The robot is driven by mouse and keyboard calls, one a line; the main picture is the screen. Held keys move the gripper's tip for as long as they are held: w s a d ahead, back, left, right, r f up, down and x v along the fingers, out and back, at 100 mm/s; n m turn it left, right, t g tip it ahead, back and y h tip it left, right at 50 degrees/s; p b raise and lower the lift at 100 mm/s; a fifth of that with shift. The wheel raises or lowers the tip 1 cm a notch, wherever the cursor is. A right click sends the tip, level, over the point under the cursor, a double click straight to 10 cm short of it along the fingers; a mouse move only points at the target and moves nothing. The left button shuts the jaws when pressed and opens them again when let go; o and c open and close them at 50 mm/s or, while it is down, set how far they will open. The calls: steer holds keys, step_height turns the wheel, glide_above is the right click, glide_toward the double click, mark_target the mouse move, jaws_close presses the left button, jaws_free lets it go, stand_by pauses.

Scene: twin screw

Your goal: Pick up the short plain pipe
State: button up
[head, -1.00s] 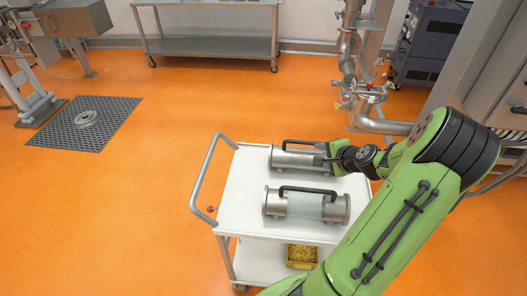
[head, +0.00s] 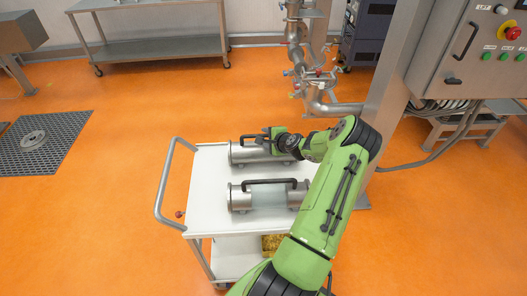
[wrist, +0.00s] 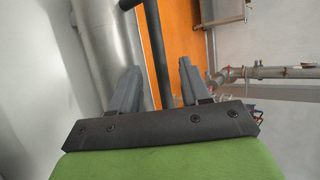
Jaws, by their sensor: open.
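The short plain pipe (head: 243,153) lies on the far half of the cart top, a steel cylinder with a black handle (head: 250,137) along its top. My gripper (head: 268,136) is at the right part of this handle and hides some of the pipe. In the wrist view my gripper (wrist: 158,85) is open, with the black handle (wrist: 154,45) running between its two grey fingers. The steel pipe body (wrist: 105,45) shows to the left there. I cannot tell whether a finger touches the handle.
A second pipe (head: 239,199) with a clear middle section and black handle lies nearer on the white cart (head: 205,185). My arm passes over the cart's right side. A steel post (head: 395,70) and control cabinet (head: 475,50) stand at the right. Orange floor (head: 100,200) is free at left.

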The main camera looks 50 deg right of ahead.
steer(key=shift+x, duration=1)
steer(key=shift+s+r, duration=0.1)
steer(key=shift+c, duration=1.2)
jaws_close()
